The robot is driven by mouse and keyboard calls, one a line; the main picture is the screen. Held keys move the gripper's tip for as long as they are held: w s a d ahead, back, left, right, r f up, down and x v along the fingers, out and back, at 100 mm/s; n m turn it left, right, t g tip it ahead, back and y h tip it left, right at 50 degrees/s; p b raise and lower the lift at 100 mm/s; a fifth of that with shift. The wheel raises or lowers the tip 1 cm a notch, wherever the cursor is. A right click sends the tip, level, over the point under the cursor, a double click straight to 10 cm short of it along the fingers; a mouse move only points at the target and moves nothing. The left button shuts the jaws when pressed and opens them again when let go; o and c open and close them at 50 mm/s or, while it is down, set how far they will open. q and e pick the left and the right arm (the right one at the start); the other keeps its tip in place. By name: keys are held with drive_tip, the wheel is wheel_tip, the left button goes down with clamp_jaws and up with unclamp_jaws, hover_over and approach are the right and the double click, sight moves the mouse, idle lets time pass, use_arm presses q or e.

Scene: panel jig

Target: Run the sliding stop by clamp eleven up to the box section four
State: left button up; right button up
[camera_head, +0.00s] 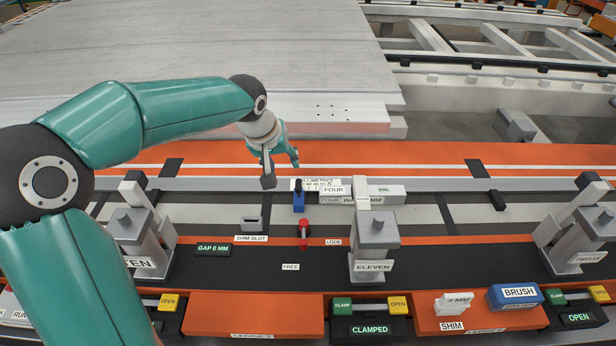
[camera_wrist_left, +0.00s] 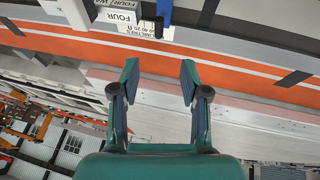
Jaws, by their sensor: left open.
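The sliding stop is a blue block with a black knob (camera_head: 298,200), left of clamp eleven (camera_head: 374,240); its blue part also shows at the top of the left wrist view (camera_wrist_left: 164,11). The box section four (camera_head: 392,196) is a pale bar labelled FOUR, to the right of the stop. A narrow space shows between them. A red lever (camera_head: 304,230) stands in front of the stop, near the LOCK label. My left gripper (camera_head: 281,165) is open and empty, behind the stop; its spread fingers (camera_wrist_left: 159,76) show in the wrist view. My right gripper is out of view.
A millimetre scale (camera_head: 316,183) lies behind the stop. A shim slot block (camera_head: 251,224) stands to its left. Clamp eleven's panel (camera_head: 368,330) reads CLAMPED. A large panel (camera_head: 200,60) fills the back.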

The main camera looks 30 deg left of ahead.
sight(297, 186)
use_arm(q)
drive_tip(key=p+x, duration=0.1)
drive_tip(key=x, duration=1.5)
drive_tip(key=shift+w+f+p, duration=0.2)
drive_tip(key=shift+f+p, duration=0.15)
clamp_jaws()
